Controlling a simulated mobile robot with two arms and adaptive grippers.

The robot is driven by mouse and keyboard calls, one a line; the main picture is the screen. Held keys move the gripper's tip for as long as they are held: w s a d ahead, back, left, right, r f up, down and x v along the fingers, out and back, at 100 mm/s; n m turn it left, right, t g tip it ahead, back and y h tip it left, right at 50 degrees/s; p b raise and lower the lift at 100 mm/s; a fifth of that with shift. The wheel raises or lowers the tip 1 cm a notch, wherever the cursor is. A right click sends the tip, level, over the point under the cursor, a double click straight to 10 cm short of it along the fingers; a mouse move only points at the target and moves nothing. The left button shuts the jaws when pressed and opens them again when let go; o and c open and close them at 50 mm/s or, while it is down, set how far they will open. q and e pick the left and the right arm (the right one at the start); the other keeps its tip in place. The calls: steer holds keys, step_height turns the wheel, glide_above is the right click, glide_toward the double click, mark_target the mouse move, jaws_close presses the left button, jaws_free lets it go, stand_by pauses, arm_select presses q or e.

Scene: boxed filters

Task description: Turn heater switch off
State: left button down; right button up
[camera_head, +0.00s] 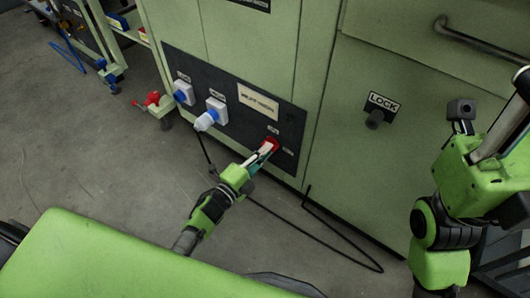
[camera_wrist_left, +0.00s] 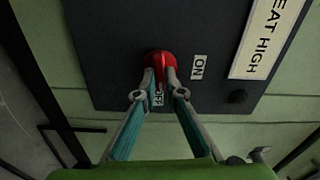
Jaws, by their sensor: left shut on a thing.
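The heater switch is a round red knob (camera_head: 273,142) on the dark panel (camera_head: 205,84) of the green cabinet. In the left wrist view the knob (camera_wrist_left: 160,59) has an ON label (camera_wrist_left: 198,67) to its right and an OFF label (camera_wrist_left: 157,99) below it. Its handle lies between my left fingertips and points down toward OFF. My left gripper (camera_head: 264,150) is shut on the knob, with one finger on each side (camera_wrist_left: 160,75). My right arm stands at the right of the head view; its fingers cannot be made out clearly.
Two white-and-blue plugs (camera_head: 211,114) (camera_head: 184,92) sit on the panel left of the knob. A black cable (camera_head: 295,232) lies on the floor below. Open floor (camera_head: 90,160) lies at left.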

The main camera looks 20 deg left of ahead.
arm_select(q)
steer(key=shift+f+m, duration=0.1)
steer(key=shift+m, duration=0.4)
stand_by(0.3)
steer(key=c, duration=2.1)
jaws_free()
steer(key=shift+c, duration=0.2)
steer(key=shift+s, duration=0.1)
steer(key=v, duration=1.2)
